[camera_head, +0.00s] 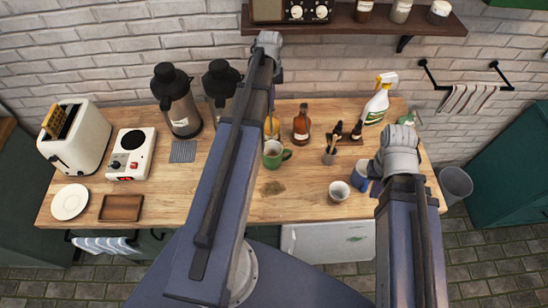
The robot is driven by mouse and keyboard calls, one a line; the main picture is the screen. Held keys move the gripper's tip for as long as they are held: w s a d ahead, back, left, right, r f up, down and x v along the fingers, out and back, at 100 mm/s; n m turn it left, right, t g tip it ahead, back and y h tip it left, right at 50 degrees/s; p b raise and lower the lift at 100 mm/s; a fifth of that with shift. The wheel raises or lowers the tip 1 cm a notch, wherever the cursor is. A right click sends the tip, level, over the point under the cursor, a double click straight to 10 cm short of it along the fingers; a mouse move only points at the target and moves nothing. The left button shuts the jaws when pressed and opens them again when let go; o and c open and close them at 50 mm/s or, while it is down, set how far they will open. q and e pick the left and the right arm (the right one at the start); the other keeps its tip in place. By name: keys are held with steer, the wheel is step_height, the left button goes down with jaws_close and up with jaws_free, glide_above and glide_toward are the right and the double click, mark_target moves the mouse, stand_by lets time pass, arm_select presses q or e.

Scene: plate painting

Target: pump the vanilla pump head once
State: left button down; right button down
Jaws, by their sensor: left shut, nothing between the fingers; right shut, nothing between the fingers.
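A dark brown bottle with a pale label (301,124) stands upright towards the back of the wooden counter (320,178). An amber bottle (272,127) stands just left of it, its upper part hidden behind my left arm. I cannot read the labels, so I cannot tell which is vanilla, and no pump head shows clearly. My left gripper (268,42) is raised high at the top of the picture, its arm crossing in front of the amber bottle. My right gripper (398,148) is over the counter's right end, apart from both bottles. Both are shut and empty.
A green mug (275,155) is in front of the bottles. A spray bottle (378,101) stands behind. Airpots (180,105), a hot plate (132,154) and a toaster (75,140) fill the left.

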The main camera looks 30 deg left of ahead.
arm_select(q)
steer(key=shift+f+b, duration=1)
steer(key=shift+f, duration=0.1)
steer(key=shift+r, duration=0.1)
steer(key=shift+r+p, duration=1.4)
steer(key=shift+p, duration=0.1)
step_height(320, 180, up, 6)
steer(key=p, duration=0.6)
